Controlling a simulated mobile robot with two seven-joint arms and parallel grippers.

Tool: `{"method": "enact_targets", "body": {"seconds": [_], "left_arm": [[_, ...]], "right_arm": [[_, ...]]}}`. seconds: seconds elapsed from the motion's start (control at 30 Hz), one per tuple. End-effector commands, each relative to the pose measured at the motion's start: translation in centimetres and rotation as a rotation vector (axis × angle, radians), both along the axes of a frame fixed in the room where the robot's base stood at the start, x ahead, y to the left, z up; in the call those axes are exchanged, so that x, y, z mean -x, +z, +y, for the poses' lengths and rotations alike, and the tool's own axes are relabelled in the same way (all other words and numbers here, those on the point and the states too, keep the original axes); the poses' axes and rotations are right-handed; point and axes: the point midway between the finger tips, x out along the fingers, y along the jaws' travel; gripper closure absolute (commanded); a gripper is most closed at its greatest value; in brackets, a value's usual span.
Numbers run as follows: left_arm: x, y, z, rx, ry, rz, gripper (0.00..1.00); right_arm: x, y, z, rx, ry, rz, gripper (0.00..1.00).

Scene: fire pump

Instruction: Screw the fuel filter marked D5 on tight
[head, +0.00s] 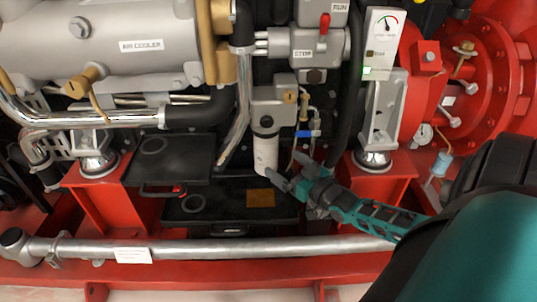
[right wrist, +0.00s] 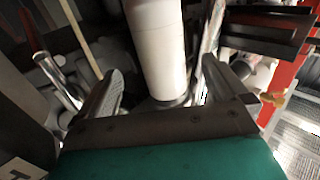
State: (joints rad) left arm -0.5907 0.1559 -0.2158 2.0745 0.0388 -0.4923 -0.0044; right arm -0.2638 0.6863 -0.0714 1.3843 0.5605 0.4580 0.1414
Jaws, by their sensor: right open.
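The fuel filter (head: 265,152) is a white upright cylinder under a grey filter head (head: 273,108) in the middle of the head view. I cannot read a D5 mark on it. My right gripper (head: 287,172) is open at the filter's lower end, reaching in from the right. In the right wrist view the white filter (right wrist: 157,45) stands between the two spread fingers (right wrist: 162,75), with a gap on each side. Its lower end shows beyond the gripper's palm. Whether its top is seated in the head cannot be told. My left gripper is not in view.
A blue-handled valve (head: 308,134) and thin hoses sit just right of the filter. Black trays (head: 170,158) lie to the left and below (head: 230,208). A silver pipe (head: 220,247) runs across the front. A grey post with a gauge panel (head: 383,45) stands to the right.

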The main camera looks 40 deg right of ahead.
Motion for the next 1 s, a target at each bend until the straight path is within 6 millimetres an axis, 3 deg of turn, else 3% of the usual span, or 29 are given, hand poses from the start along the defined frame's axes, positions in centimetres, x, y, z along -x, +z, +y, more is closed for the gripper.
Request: {"method": "enact_targets", "body": {"seconds": [0.53, 0.7, 1.0], "left_arm": [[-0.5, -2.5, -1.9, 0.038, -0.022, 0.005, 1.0], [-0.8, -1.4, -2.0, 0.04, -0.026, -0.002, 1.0], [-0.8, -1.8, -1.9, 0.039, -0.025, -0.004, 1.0]], "right_arm": [[-6.7, -0.4, 0.1, 0.001, 0.002, -0.003, 0.0], [-6.7, -0.1, 0.1, 0.0, 0.001, 0.002, 0.0], [-7.3, 0.0, 0.1, 0.0, 0.001, 0.001, 0.0]]}}
